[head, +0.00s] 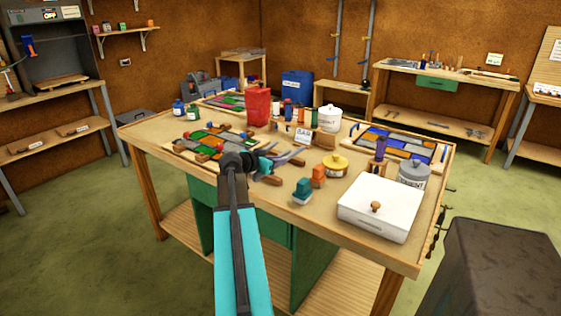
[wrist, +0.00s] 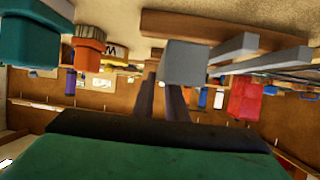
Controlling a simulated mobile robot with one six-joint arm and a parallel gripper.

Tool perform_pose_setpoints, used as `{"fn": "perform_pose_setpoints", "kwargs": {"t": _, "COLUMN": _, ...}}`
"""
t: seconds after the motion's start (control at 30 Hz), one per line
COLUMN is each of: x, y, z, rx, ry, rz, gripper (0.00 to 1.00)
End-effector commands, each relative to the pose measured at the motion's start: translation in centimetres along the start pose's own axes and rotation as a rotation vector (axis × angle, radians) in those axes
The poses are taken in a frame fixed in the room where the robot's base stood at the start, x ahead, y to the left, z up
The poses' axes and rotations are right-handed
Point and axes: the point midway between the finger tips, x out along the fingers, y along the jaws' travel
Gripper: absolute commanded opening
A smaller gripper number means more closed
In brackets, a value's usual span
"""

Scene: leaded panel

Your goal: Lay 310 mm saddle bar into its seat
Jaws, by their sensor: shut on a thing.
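My gripper (wrist: 158,98) shows its two dark fingers close together in the wrist view. They are shut on a grey bar (wrist: 187,64), whose square end faces the camera. Its length cannot be read, so I cannot tell if it is the 310 mm one. Other grey bars (wrist: 262,64) lie beside it to the right, near a wooden rail (wrist: 225,27). In the head view, grey bars (head: 287,156) lie near the front middle of the bench, just right of my arm's end. A leaded panel (head: 208,146) lies left of my gripper. The bar's seat cannot be made out.
Another panel (head: 400,143) lies back right. The front edge is partly clear.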

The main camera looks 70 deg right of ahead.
Motion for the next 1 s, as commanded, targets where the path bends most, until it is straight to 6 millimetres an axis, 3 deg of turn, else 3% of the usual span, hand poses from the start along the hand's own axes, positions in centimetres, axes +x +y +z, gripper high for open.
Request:
{"fn": "perform_pose_setpoints", "kwargs": {"t": 0.6, "x": -8.3, "y": 3.1, "z": 2.4, "rx": 0.0, "ry": 0.005, "rz": -0.002, "gripper": 0.0}}
{"fn": "perform_pose_setpoints", "kwargs": {"t": 1.0, "x": -11.5, "y": 4.1, "z": 3.3, "rx": 0.0, "ry": 0.004, "rz": 0.0, "gripper": 0.0}}
